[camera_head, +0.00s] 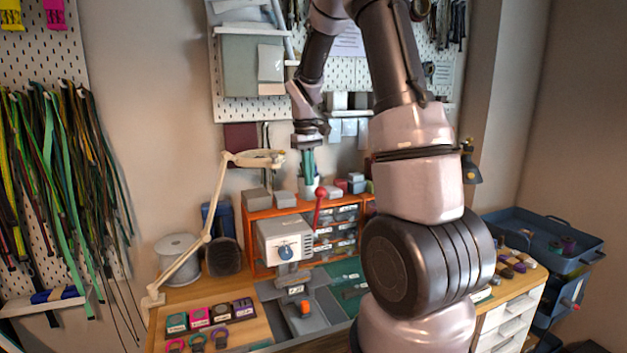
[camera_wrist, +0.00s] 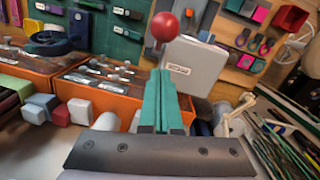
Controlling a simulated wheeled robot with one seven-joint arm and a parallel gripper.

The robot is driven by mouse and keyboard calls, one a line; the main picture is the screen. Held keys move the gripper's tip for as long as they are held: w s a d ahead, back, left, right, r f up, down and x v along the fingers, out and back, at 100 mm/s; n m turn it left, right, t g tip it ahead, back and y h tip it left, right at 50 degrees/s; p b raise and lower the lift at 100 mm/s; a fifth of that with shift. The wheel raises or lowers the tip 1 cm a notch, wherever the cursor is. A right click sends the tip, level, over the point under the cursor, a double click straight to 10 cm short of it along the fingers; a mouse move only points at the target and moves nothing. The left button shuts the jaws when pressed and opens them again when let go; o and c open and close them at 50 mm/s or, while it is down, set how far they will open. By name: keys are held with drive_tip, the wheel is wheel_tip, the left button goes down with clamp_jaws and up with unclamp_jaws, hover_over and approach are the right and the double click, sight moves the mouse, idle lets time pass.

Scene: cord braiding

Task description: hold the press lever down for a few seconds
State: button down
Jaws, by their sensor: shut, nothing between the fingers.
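The press (camera_head: 285,240) is a light grey machine with a round blue-grey knob, standing on the bench in the head view. Its red lever (camera_head: 316,212) rises from its right side, tilted slightly, with a red ball (camera_head: 321,192) on top. My gripper (camera_head: 309,175) points down above the press, its teal fingers a little above and left of the ball. In the wrist view the fingers (camera_wrist: 161,78) are shut together and empty. The red ball (camera_wrist: 165,27) shows beyond the fingertips, apparently apart from them. The grey press body (camera_wrist: 195,68) lies beyond, and the fingers hide part of the lever.
An orange drawer rack (camera_head: 262,213) with grey boxes on top stands behind the press. A cream lamp arm (camera_head: 208,210) rises on the left. A blue crate (camera_head: 540,240) stands at right.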

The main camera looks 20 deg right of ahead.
drive_tip(key=shift+s+d+f, duration=0.1)
drive_tip(key=shift+s, duration=0.5)
drive_tip(key=shift+s+d+f, duration=0.1)
drive_tip(key=shift+s, duration=0.5)
drive_tip(key=shift+s, duration=0.1)
